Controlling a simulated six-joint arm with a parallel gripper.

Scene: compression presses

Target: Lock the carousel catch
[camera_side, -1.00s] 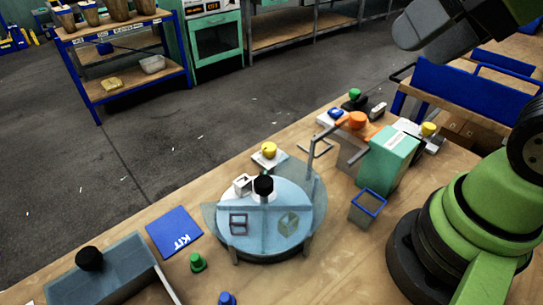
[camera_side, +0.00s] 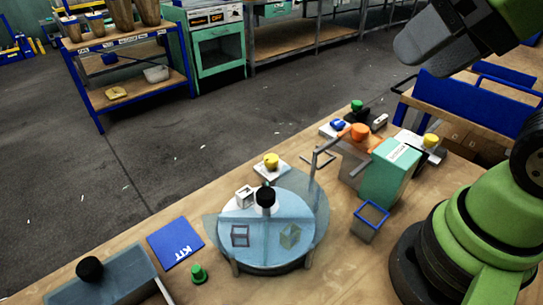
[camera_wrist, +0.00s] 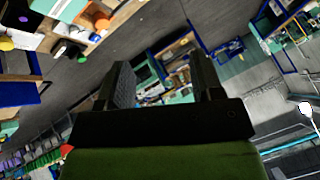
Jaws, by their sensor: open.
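The carousel (camera_side: 268,251) is a round, pale blue table with a black knob (camera_side: 265,195) standing at its middle and low dividers on top. A small white block (camera_side: 245,196) and two small frame-like shapes show on or through it. A yellow knob on a white plate (camera_side: 271,162) sits just behind it, and a grey post (camera_side: 313,185) rises at its right edge. I cannot tell which part is the catch. My gripper (camera_wrist: 162,68) is open and empty in the wrist view, facing the room's shelves, away from the carousel.
A teal press block (camera_side: 390,175) with an orange knob (camera_side: 360,131) beside it stands right of the carousel. A blue-rimmed bin (camera_side: 369,221) stands in front. The KIT mat (camera_side: 174,243), green peg (camera_side: 198,274) and grey tray (camera_side: 125,282) lie left.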

